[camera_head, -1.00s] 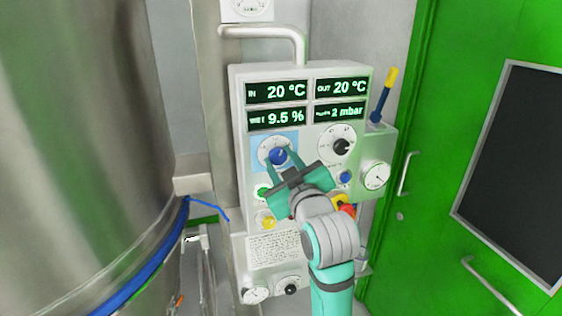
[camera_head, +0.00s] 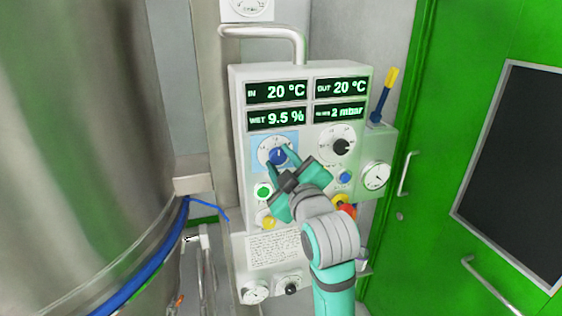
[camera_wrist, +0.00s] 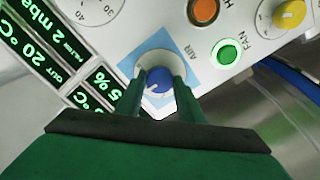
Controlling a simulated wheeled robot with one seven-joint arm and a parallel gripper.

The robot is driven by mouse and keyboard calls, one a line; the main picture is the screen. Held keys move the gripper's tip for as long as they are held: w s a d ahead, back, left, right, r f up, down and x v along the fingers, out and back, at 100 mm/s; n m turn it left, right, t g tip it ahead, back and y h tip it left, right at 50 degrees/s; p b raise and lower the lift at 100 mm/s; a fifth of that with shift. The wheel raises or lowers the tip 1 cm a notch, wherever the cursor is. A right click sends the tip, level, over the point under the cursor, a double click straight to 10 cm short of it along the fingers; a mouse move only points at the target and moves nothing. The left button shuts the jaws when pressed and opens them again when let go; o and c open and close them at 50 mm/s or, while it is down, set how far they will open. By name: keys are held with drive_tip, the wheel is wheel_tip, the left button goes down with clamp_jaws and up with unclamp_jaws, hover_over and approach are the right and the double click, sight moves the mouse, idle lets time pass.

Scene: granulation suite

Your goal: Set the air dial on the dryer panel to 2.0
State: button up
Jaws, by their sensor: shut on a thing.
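The dryer panel (camera_head: 240,165) is a white upright box with green-lit displays. Its air dial (camera_head: 278,156) is a blue knob on a white scale disc over a light-blue square at the upper left, below the displays. My gripper (camera_head: 279,153) reaches it from the lower right, with its fingers on either side of the knob. In the wrist view the blue air dial (camera_wrist: 159,81) sits between the two green fingertips of my gripper (camera_wrist: 160,86), and the label AIR shows beside it. The gripper is shut on the knob. The scale numbers are too small or covered to read.
A black-knobbed dial (camera_head: 341,147) is right of the air dial. A lit green FAN button (camera_head: 263,191) and a yellow knob (camera_head: 266,221) lie below it. A gauge box (camera_head: 376,175) juts out at right. A large steel vessel (camera_head: 90,150) stands at left, a green door (camera_head: 440,120) at right.

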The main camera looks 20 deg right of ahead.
drive_tip(key=o, duration=1.1)
drive_tip(key=shift+c, duration=0.2)
drive_tip(key=s, duration=1.1)
drive_tip(key=shift+d, duration=0.25)
drive_tip(key=shift+w+f, duration=0.1)
drive_tip(key=shift+w, duration=0.05)
